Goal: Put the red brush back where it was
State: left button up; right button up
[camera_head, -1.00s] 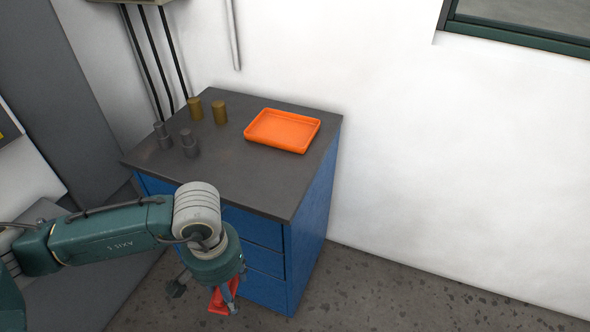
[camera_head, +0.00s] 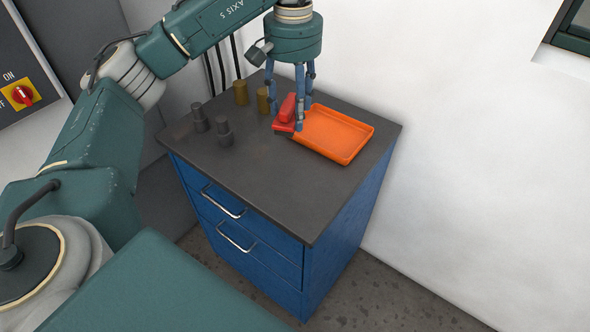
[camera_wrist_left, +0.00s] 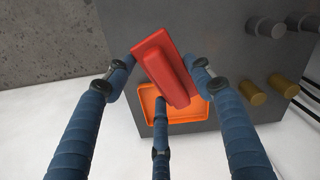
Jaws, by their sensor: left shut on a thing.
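The red brush (camera_head: 286,112) is held by my left gripper (camera_head: 291,118), which points down over the back part of the cabinet top. It also shows in the left wrist view (camera_wrist_left: 165,72), between the blue fingers of the left gripper (camera_wrist_left: 163,68). In the head view the brush is by the left edge of the orange tray (camera_head: 337,133). In the wrist view it covers part of the tray (camera_wrist_left: 195,114). How far the brush is above the top, I cannot tell. My right gripper is not in view.
The blue cabinet (camera_head: 255,200) has a dark top with bare room at the front. Two brass cylinders (camera_head: 241,93) (camera_head: 263,100) stand left of the brush, and grey stepped cylinders (camera_head: 225,132) stand further left. A white wall (camera_head: 460,150) rises behind.

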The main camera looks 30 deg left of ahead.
aim_at(292, 115)
pick_arm(q)
jog(key=f, duration=0.4)
jog(key=shift+s+f, duration=0.25)
jog(key=shift+s, duration=0.05)
notch_tip(292, 115, down, 10)
jog(key=shift+w+a+r+p, duration=0.15)
jog(key=shift+r+p, duration=0.1)
jog(key=shift+p, duration=0.75)
notch_tip(292, 115, down, 4)
jog(key=shift+f+p, duration=0.1)
jog(key=shift+p, duration=0.45)
jog(key=shift+f, duration=0.15)
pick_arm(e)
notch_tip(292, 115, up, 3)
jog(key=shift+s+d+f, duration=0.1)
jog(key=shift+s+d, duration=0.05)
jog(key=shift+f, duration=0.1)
pick_arm(q)
jog(key=shift+f, duration=0.2)
jog(key=o, duration=1)
jog(key=shift+r, duration=0.1)
